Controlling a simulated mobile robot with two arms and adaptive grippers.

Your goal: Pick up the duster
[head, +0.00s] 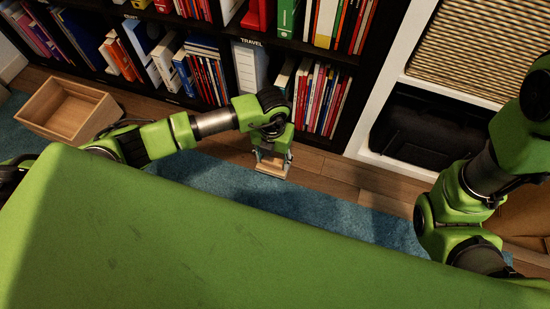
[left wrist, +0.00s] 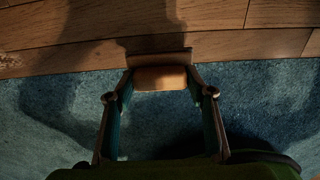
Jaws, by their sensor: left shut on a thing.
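The duster (head: 270,168) is a small light-wood block with a flat face. My left gripper (head: 273,160) points down and is shut on it, one finger on each side. In the left wrist view the duster (left wrist: 160,78) sits between the fingertips, above where the blue rug meets the wooden floor. I cannot tell how far it is from the floor. My right arm shows at the right of the head view, but its gripper is out of sight.
An empty wooden box (head: 72,108) stands on the floor at the left. A dark bookshelf (head: 215,118) full of books and binders runs along the back. A black case (head: 425,140) sits in a white cabinet at the right. The blue rug (head: 330,212) looks clear.

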